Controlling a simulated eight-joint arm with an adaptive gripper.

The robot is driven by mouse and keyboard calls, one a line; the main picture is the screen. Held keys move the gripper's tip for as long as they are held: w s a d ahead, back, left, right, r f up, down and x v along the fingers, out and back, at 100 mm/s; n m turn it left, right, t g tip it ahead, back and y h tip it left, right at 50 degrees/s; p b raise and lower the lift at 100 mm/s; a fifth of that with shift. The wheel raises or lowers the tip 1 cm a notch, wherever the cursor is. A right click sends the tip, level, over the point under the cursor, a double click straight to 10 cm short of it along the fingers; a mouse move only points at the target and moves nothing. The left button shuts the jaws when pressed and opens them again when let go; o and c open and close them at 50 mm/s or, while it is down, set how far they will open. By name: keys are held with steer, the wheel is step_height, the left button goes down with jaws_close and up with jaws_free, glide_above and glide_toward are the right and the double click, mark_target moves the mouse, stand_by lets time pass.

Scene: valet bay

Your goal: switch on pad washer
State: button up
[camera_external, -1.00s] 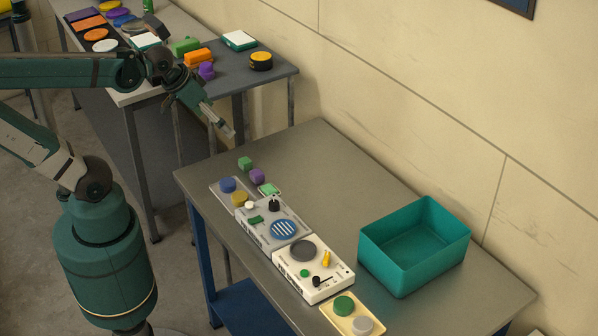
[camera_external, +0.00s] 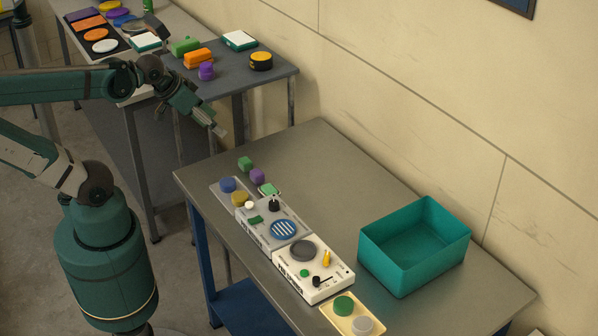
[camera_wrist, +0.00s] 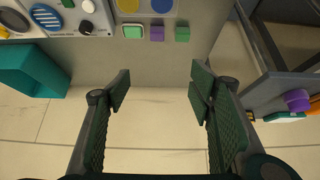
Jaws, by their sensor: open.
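Two control units sit side by side on the near table; I cannot tell by lettering which is the pad washer. The grey unit (camera_external: 262,236) has a blue-and-white striped disc (camera_external: 284,229), a black knob (camera_external: 274,206), a white button (camera_external: 249,205) and a green switch (camera_external: 255,219). The white unit (camera_external: 295,280) has a dark disc (camera_external: 303,250), a yellow lever (camera_external: 326,258), a green button and a black slider or knob. In the wrist view, the striped disc (camera_wrist: 46,17) and black knob (camera_wrist: 86,27) show top left. My gripper (camera_external: 220,130) is open and empty, above and beyond the table's far-left edge.
A teal bin (camera_external: 447,249) stands right of the units. A grey tray with blue (camera_external: 228,184) and yellow (camera_external: 240,199) pucks, a green block (camera_external: 245,163) and a purple block (camera_external: 257,176) lie near the grey unit. A cream tray (camera_external: 337,321) holds two pucks. Another cluttered table stands behind.

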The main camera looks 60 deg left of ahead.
steer(key=shift+w+d, duration=0.1)
steer(key=shift+d, duration=0.2)
steer(key=c, duration=1.1)
steer(key=shift+w+d+n+g+p, duration=0.2)
steer(key=shift+d+n+g+p, duration=0.1)
steer(key=shift+d+n, duration=0.25)
jaws_close()
steer(key=d+f+n+g+p, duration=0.2)
steer(key=d+n+g+p, duration=0.1)
steer(key=d+n, duration=0.5)
steer(key=d+f+n+g+p, duration=0.3)
steer(key=d+n+g, duration=0.2)
steer(key=d+n, duration=0.4)
steer(key=shift+w+d, duration=0.3)
steer(key=shift+d, duration=1.55)
steer(key=shift+f, duration=0.1)
